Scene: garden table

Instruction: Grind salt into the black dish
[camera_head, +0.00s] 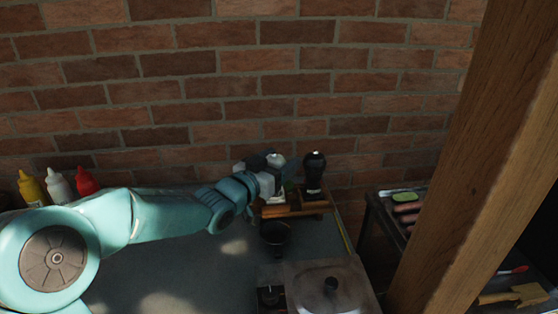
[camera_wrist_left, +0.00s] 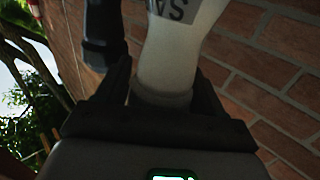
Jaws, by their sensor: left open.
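The white salt mill (camera_wrist_left: 178,50), with part of its "SA" label showing, is between the two dark fingers of my left gripper (camera_wrist_left: 155,92) in the left wrist view. The fingers are open around its narrow neck. In the head view my left gripper (camera_head: 270,178) is over the wooden stand (camera_head: 305,209) and hides most of the mill; a pale top (camera_head: 275,159) shows behind it. The black dish (camera_head: 276,234) sits on the grey table, nearer than the stand. My right gripper is not in view.
A black mill (camera_head: 314,175) stands at the right on the stand; it also shows in the left wrist view (camera_wrist_left: 104,45). A lidded box (camera_head: 330,286) is at the front right. Sauce bottles (camera_head: 60,186) stand at the left. A wooden post (camera_head: 480,160) and grill (camera_head: 400,210) are right.

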